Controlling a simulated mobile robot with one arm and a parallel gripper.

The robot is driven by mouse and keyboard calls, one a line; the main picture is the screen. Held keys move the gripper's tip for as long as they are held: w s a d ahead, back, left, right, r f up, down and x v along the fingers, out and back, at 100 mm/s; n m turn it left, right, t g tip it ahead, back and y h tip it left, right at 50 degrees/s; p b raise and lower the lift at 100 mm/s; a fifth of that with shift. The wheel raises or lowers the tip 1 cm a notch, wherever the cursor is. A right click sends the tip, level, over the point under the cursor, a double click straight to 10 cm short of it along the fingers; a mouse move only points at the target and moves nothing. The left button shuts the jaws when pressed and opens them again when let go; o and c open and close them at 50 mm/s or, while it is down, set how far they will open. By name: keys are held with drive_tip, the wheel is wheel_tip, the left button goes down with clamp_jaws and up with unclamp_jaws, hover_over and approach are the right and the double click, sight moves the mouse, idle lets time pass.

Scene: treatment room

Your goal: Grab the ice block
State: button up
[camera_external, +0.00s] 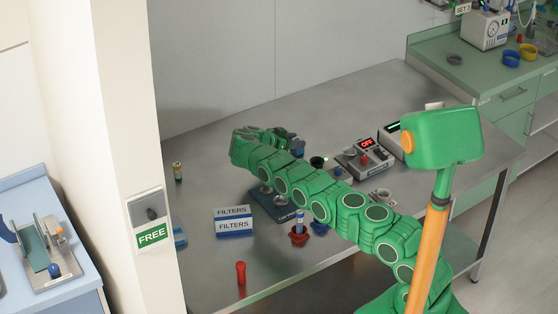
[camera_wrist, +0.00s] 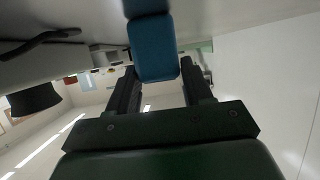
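A blue block (camera_wrist: 153,48) with rounded edges shows large in the wrist view, at the fingertips; it may be the ice block, but no label shows. My gripper (camera_wrist: 158,68) has its two dark fingers spread, with the block's end between or just in front of the tips. I see no clear grip on it. In the external view my gripper (camera_external: 289,140) is low over the steel table, pointing right. A small blue thing (camera_external: 298,146) stands just at its tips there. The hand hides part of the table behind it.
A red-display device (camera_external: 365,157) and a black cup (camera_external: 318,162) stand to the right on the steel table (camera_external: 330,105). The filters box (camera_external: 233,221), a red-based holder (camera_external: 299,236) and a red bottle (camera_external: 241,272) are nearer. The table's back is clear.

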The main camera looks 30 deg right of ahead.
drive_tip(key=shift+c, duration=1.2)
